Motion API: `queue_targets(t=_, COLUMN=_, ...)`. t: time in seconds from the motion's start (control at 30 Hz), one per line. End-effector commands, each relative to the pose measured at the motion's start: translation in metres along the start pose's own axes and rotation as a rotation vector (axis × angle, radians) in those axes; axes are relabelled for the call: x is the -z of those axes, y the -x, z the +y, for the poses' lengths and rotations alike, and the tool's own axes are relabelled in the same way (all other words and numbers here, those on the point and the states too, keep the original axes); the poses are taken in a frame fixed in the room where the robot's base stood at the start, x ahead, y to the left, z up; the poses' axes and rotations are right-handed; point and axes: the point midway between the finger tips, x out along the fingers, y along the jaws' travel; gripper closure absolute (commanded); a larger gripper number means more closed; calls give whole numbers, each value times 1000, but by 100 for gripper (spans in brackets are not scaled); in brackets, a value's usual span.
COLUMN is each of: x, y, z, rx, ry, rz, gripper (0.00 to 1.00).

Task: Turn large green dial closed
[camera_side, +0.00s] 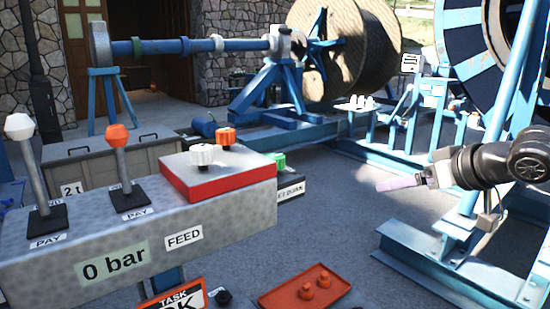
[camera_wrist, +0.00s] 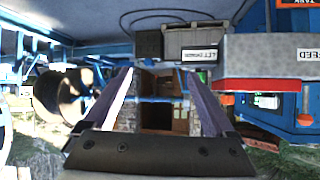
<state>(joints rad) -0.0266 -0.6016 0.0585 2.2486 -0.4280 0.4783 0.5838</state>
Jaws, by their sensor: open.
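A green dial (camera_side: 279,163) shows in the side view behind the red-topped end of the control console. It sits at a small dark box with a white label (camera_side: 290,190); the console hides part of both. My gripper (camera_side: 382,186) is at the right of the side view, well apart from the dial, with its purple fingers pointing left. In the wrist view, which looks upside down, my gripper (camera_wrist: 160,72) has its two fingers spread with nothing between them. The labelled box (camera_wrist: 198,53) is there near the top; I cannot clearly make out the dial on it.
The console (camera_side: 215,230) carries a white knob (camera_side: 202,154), an orange knob (camera_side: 226,136) and two levers. A red tray (camera_side: 303,287) lies on the ground in front. Blue steel framing (camera_side: 450,255) stands below and beside my arm. Open ground lies between box and gripper.

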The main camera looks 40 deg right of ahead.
Motion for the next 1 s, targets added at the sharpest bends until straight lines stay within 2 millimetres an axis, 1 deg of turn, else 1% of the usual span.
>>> queue_targets(t=0.03, x=32, y=-15, z=-14, rx=22, ry=5, rz=63, gripper=10)
queue_targets(t=0.07, x=50, y=-24, z=-23, rx=40, ry=11, rz=102, gripper=10)
queue_targets(t=0.1, x=71, y=-36, z=-37, rx=69, ry=21, rz=145, gripper=10)
queue_targets(t=0.2, x=104, y=-65, z=-72, rx=140, ry=67, rz=208, gripper=10)
queue_targets(t=0.23, x=109, y=-73, z=-80, rx=154, ry=85, rz=215, gripper=10)
queue_targets(t=0.3, x=114, y=-90, z=-96, rx=178, ry=128, rz=215, gripper=10)
queue_targets(t=0.4, x=108, y=-108, z=-106, rx=183, ry=160, rz=189, gripper=10)
queue_targets(t=0.5, x=101, y=-118, z=-110, rx=186, ry=168, rz=166, gripper=10)
queue_targets(t=0.67, x=101, y=-132, z=-114, rx=185, ry=170, rz=162, gripper=10)
queue_targets(t=0.77, x=103, y=-148, z=-116, rx=185, ry=170, rz=160, gripper=10)
queue_targets(t=1.0, x=110, y=-194, z=-126, rx=185, ry=169, rz=161, gripper=10)
